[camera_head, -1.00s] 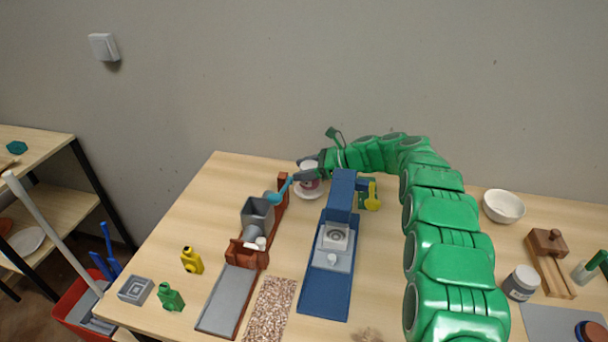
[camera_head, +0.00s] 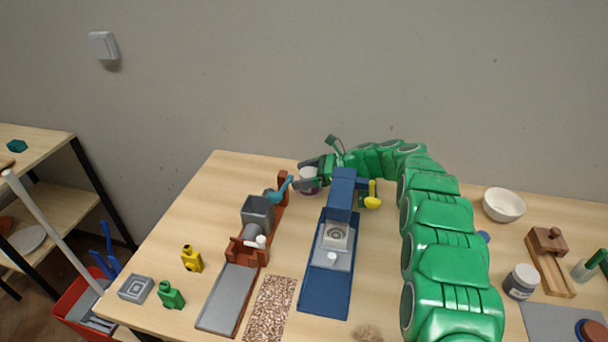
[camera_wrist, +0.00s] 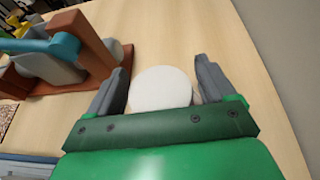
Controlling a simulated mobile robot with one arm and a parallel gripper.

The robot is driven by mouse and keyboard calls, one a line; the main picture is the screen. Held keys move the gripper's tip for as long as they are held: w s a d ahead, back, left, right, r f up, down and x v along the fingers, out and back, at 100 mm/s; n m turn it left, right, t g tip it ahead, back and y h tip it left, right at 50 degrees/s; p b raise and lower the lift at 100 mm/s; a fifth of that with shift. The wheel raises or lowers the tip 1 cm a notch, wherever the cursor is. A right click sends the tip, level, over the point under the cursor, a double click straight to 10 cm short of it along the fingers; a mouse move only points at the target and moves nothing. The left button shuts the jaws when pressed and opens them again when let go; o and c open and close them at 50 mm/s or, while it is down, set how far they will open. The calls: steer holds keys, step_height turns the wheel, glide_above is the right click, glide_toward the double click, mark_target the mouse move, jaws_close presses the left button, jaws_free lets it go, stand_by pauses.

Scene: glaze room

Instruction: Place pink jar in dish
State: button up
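The jar (camera_head: 309,188) stands on the table near the wall, with a white top and a pinkish-purple lower part. In the wrist view only its round white lid (camera_wrist: 160,90) shows; its body is hidden below.
A brown and grey machine with a blue handle (camera_head: 279,193) stands close left of the jar. A blue machine (camera_head: 327,267) stands in front. A lidded jar (camera_head: 521,282) and wooden tool (camera_head: 549,252) are at right.

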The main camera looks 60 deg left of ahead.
steer(key=shift+r, duration=0.1)
steer(key=shift+r, duration=0.25)
steer(key=v, duration=1.2)
steer(key=shift+r, duration=0.15)
steer(key=shift+a, duration=0.1)
